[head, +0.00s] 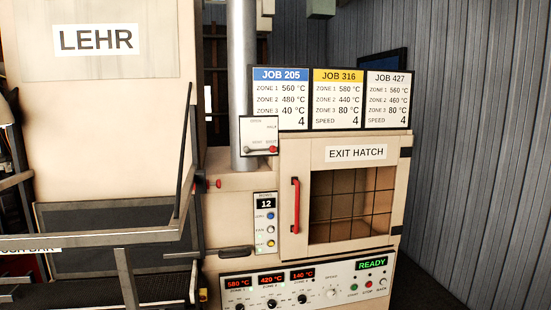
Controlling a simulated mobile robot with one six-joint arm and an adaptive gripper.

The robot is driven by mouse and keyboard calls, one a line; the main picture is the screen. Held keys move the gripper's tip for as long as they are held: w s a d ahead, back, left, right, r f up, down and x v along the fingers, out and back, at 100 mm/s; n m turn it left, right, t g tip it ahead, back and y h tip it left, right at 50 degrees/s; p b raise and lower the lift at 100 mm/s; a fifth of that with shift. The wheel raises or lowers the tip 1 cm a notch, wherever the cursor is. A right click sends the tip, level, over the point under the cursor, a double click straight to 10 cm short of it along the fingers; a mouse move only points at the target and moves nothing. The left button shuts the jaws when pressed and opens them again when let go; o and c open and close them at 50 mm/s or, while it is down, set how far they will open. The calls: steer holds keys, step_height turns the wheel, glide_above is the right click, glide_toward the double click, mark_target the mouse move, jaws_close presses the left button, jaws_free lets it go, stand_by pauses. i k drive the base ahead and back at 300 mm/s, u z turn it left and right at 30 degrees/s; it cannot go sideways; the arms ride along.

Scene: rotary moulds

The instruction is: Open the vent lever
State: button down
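The vent lever (261,149) is a short bar with a red knob on a white plate (258,127) fixed in front of the grey vertical pipe. The bar lies about level, with its knob at the plate's lower right. Small words stand on the plate; one at the top left seems to read OPEN and one lower down SHUT, but they are blurred. My gripper is not in view.
The LEHR housing (110,150) stands at left, with grey metal rails (90,238) before it. Right of the lever are job cards (338,98) and the exit hatch (352,205) with a red handle (295,205). Below is a control panel (345,283) showing READY.

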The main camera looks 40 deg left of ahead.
mark_target(273, 149)
steer(key=u, duration=0.05)
steer(key=k, duration=1.1)
steer(key=u, duration=1.5)
steer(key=i, duration=1.15)
steer(key=u, duration=0.05)
